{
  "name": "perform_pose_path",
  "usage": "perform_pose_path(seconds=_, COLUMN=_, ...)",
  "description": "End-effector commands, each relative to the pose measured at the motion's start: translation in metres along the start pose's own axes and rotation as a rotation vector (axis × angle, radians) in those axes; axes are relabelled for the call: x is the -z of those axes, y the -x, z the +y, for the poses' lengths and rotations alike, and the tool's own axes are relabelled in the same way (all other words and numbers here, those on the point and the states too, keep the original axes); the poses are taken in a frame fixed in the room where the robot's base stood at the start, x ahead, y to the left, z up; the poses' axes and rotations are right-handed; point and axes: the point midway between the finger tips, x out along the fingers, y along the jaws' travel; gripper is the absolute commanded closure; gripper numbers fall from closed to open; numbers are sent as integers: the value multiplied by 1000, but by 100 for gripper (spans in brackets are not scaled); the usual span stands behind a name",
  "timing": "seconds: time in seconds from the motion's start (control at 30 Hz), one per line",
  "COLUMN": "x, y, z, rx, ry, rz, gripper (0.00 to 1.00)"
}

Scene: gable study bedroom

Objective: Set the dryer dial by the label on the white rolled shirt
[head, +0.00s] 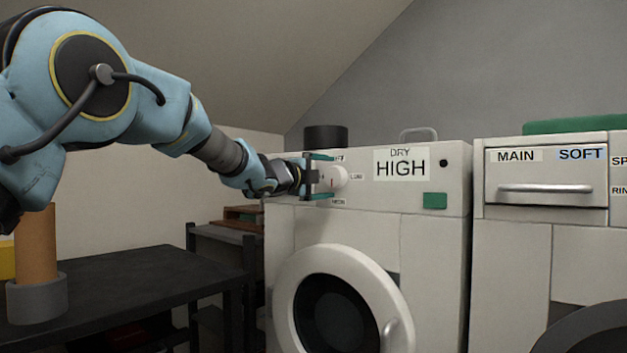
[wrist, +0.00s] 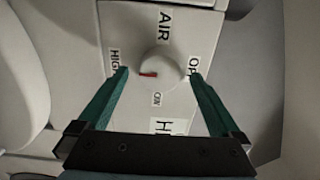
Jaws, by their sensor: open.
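The white dryer (head: 435,250) stands at the middle of the head view, with a panel reading DRY HIGH (head: 401,165). Its round white dial (head: 339,178) is at the panel's left. In the wrist view the dial (wrist: 168,66) has a red mark (wrist: 148,74) on its left side, toward a label that seems to read HIGH (wrist: 114,61). An AIR label (wrist: 164,25) is above the dial. My gripper (head: 331,177) is open, with teal fingers on either side of the dial; contact cannot be told. In the wrist view my gripper (wrist: 159,76) straddles it. No white rolled shirt shows.
A washer (head: 510,240) with a MAIN and SOFT drawer (head: 545,189) stands right of the dryer. A dark table (head: 150,280) at left holds a brown cylinder (head: 36,243) in a grey base. A dark canister (head: 325,137) stands on top of the dryer.

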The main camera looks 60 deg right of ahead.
Motion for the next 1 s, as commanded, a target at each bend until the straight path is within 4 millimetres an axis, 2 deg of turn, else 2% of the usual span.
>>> perform_pose_path(seconds=0.2, x=-1, y=46, z=1, rx=1, ry=0, rz=-2, gripper=0)
perform_pose_path(seconds=0.43, x=0, y=79, z=0, rx=0, ry=0, rz=-1, gripper=0)
perform_pose_path(seconds=0.6, x=1, y=88, z=1, rx=0, ry=0, rz=1, gripper=0)
perform_pose_path(seconds=1.0, x=1, y=88, z=1, rx=0, ry=0, rz=1, gripper=0)
